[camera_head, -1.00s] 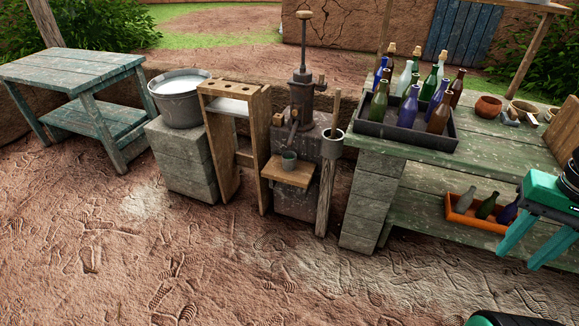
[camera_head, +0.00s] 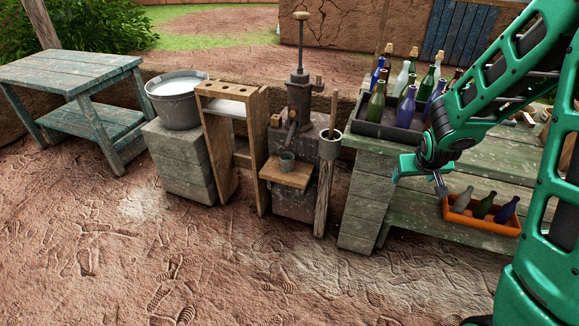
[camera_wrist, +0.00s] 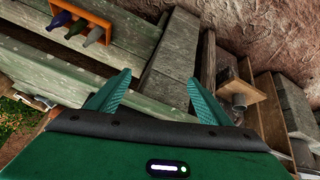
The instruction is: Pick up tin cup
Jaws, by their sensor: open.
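The tin cup (camera_head: 287,161) is small and grey-green. It stands upright on a small wooden shelf (camera_head: 284,175) in front of the hand pump. It also shows in the wrist view (camera_wrist: 238,102), right of my fingers. My gripper (camera_head: 417,183) is to the right of the cup, in front of the green workbench. In the wrist view my gripper (camera_wrist: 159,80) has its two teal fingers spread with nothing held between them. The cup is well apart from the fingers.
A wooden post with a metal holder (camera_head: 330,147) stands between the cup and the workbench (camera_head: 385,150). A wooden rack (camera_head: 218,140) is left of the pump (camera_head: 299,95). An orange crate of bottles (camera_head: 457,220) is beside my gripper. The ground in front is clear.

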